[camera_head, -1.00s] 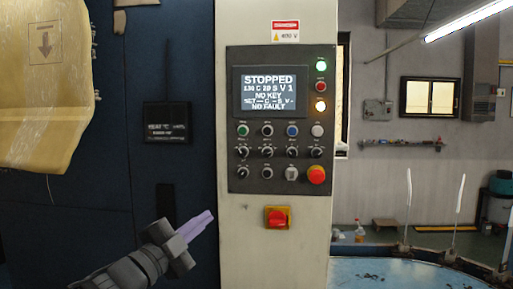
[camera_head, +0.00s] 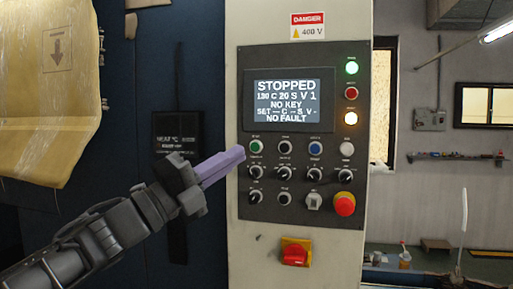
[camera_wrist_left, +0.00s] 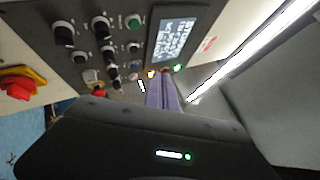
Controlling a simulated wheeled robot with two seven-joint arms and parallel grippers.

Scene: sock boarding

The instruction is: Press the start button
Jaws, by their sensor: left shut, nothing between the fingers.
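The green start button (camera_head: 255,146) is at the left end of the top button row on a dark control panel. It also shows in the left wrist view (camera_wrist_left: 133,20). My left gripper (camera_head: 242,154) has its purple fingers shut and empty, pointing right toward the panel. In the head view the fingertips appear just left of and slightly below the green button, at the panel's left edge; I cannot tell the depth gap. In the left wrist view the fingers (camera_wrist_left: 160,92) appear apart from the green button. My right gripper is not in view.
The screen (camera_head: 289,100) reads STOPPED, NO KEY, NO FAULT. Blue and white buttons, black knobs and a red emergency stop (camera_head: 344,204) are near the green button. A red-and-yellow switch (camera_head: 295,253) sits below. A black box (camera_head: 178,131) is on the blue wall to the left.

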